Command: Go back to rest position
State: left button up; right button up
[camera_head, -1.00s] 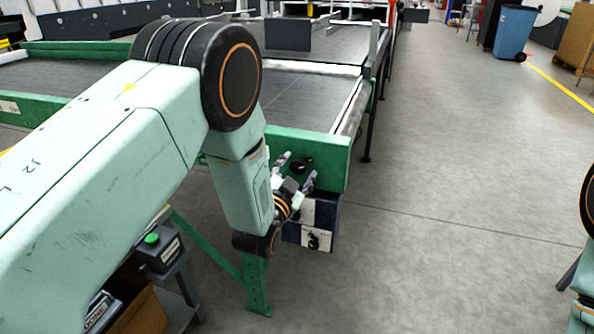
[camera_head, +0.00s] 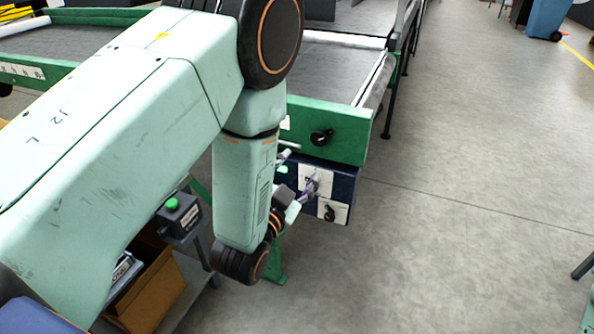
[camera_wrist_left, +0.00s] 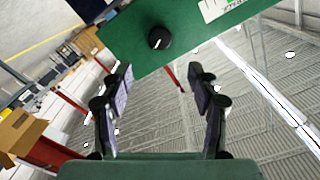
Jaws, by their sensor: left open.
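My left gripper (camera_head: 300,190) is at the end of the pale green left arm, in front of the dark blue control box (camera_head: 347,190) under the green conveyor frame. The left wrist view shows its two fingers (camera_wrist_left: 160,88) apart with nothing between them. A black knob (camera_wrist_left: 158,38) on the green panel lies beyond the fingertips in that view. The same knob shows in the head view (camera_head: 321,137), above and right of the gripper. Whether the fingers touch the box cannot be told. My right gripper is not in view.
The conveyor's green end plate (camera_head: 345,118) and dark belt (camera_head: 325,70) are close to the left arm. A button box with a green button (camera_head: 173,205) and a cardboard box (camera_head: 150,290) sit below the arm.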

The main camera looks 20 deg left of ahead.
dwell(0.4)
pick_arm(q)
jog(key=s+a+f+n+g, duration=0.1)
jog(key=s+f+n+g, duration=0.1)
jog(key=s+f+g, duration=0.55)
jog(key=s+a+f+n+g, duration=0.1)
jog(key=s+f+n+g, duration=0.3)
jog(key=f, duration=0.6)
jog(key=s+f+g, duration=0.2)
jog(key=s+g, duration=0.1)
jog(key=s, duration=0.8)
jog(key=s+a+f+n+g+p, duration=0.1)
jog(key=s+f+g, duration=0.2)
jog(key=s, duration=0.9)
jog(key=shift+s+a+f+y, duration=0.25)
jog(key=shift+s+f+y, duration=0.05)
jog(key=shift+f, duration=0.05)
jog(key=shift+g, duration=0.25)
jog(key=shift+c, duration=0.4)
dwell(2.3)
